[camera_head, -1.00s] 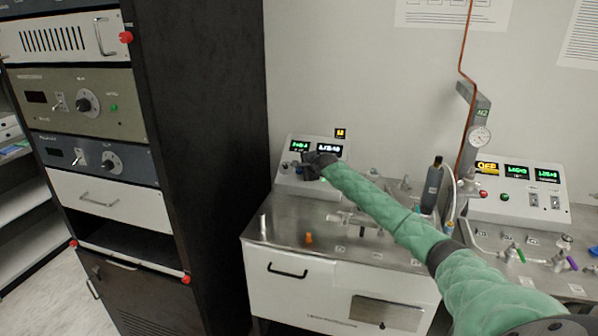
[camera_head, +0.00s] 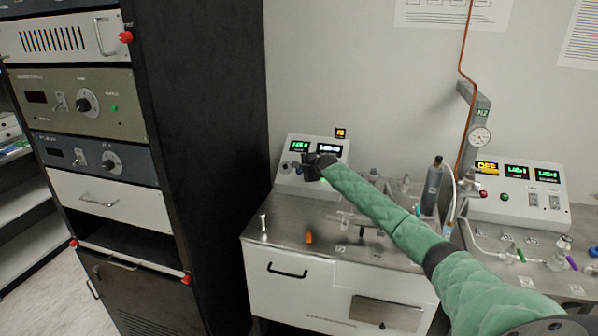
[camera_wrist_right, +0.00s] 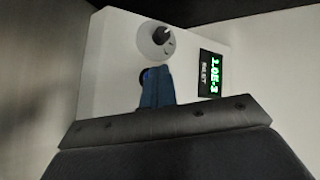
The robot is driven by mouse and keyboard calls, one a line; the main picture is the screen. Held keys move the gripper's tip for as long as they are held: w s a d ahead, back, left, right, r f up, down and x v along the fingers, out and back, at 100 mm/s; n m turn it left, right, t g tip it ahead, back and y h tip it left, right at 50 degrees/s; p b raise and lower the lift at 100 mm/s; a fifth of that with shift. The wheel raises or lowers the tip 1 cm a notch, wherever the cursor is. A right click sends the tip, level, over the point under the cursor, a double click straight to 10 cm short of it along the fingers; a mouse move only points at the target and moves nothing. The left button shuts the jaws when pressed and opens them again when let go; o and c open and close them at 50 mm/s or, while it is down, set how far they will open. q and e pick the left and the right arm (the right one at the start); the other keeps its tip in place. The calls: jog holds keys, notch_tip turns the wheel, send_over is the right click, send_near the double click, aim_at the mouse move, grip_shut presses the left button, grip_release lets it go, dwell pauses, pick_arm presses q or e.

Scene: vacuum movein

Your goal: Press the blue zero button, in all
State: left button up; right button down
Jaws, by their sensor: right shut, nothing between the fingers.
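The sloped white control box (camera_head: 289,179) with two green displays stands on the left end of the steel bench, against the wall. My right gripper (camera_head: 309,171) is shut and empty at its front face and covers part of its controls. In the right wrist view, the shut blue-grey fingertips (camera_wrist_right: 150,77) overlap a small dark round button with a blue edge (camera_wrist_right: 143,77). Most of the button is hidden, and I cannot tell whether they touch. A round knob (camera_wrist_right: 157,39) is just beyond it, with a green display (camera_wrist_right: 211,74) to the right. My left gripper is not in view.
A tall dark rack (camera_head: 208,130) stands left of the bench. An orange piece (camera_head: 309,238) and small fittings are on the steel top. A second white control box (camera_head: 515,200), a gauge (camera_head: 480,137) and a grey cylinder (camera_head: 432,188) are to the right.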

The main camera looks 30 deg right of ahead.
jog(key=shift+w+d+f, duration=0.15)
jog(key=shift+f, duration=0.15)
dwell(0.8)
jog(key=shift+s+a+r+p, duration=0.4)
jog(key=shift+r+p, duration=0.25)
jog(key=shift+p, duration=0.3)
jog(key=shift+a+r+p, duration=0.15)
jog(key=shift+r+p, duration=0.3)
jog(key=shift+p, duration=0.1)
jog(key=r+p, duration=0.1)
jog(key=s+a+r+p, duration=0.2)
jog(key=p, duration=0.1)
jog(key=shift+w, duration=0.1)
dwell(0.5)
